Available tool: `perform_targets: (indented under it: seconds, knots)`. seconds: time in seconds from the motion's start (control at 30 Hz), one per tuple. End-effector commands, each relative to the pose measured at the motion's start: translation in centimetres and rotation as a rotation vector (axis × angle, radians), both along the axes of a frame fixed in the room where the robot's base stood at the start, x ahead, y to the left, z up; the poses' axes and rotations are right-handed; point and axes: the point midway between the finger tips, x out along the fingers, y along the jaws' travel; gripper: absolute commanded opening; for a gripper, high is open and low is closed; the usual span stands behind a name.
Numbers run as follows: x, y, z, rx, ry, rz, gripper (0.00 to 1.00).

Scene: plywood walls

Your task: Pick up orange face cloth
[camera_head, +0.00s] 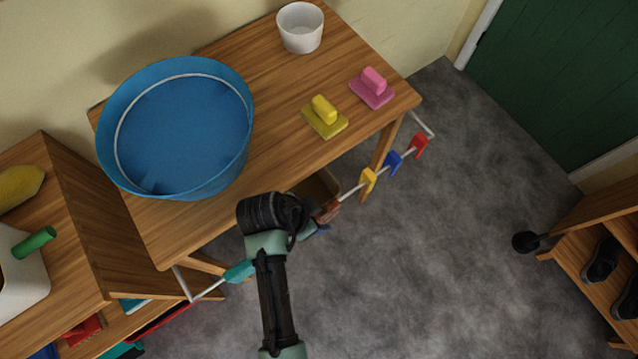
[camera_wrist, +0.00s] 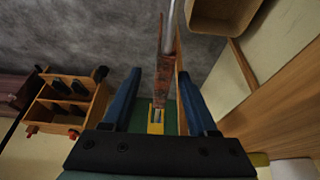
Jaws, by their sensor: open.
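An orange-brown cloth (camera_head: 328,212), which I take to be the orange face cloth, hangs over the white rail along the table's front. Part of it is hidden by my arm. In the wrist view the cloth (camera_wrist: 159,38) is seen nearly edge-on, draped over the rail. My gripper (camera_wrist: 159,74) is open, with its two blue fingers on either side of the cloth's line. I cannot tell whether they touch it. In the head view my gripper (camera_head: 320,226) is mostly hidden behind my wrist.
Yellow (camera_head: 368,180), blue (camera_head: 394,162) and red (camera_head: 418,146) items hang farther along the rail, with a teal one (camera_head: 239,271) at the other end. The table (camera_head: 270,105) holds a blue tub (camera_head: 240,150), white pot (camera_head: 300,30) and two brushes.

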Motion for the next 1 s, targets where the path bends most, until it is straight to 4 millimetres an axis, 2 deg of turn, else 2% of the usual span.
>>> perform_targets:
  seconds: [0.17,0.5,0.77,0.87,1.0]
  knots:
    - [0.4,-0.4,-1.1,0.0,0.0,-0.001,0.59]
    - [1.5,-1.6,-5.0,0.001,0.001,0.0,0.59]
    - [1.6,-1.7,-5.1,0.002,-0.002,0.001,0.59]
    - [1.6,-1.7,-5.1,0.001,-0.001,0.001,0.44]
    - [1.6,-1.7,-5.1,0.001,-0.001,0.001,0.19]
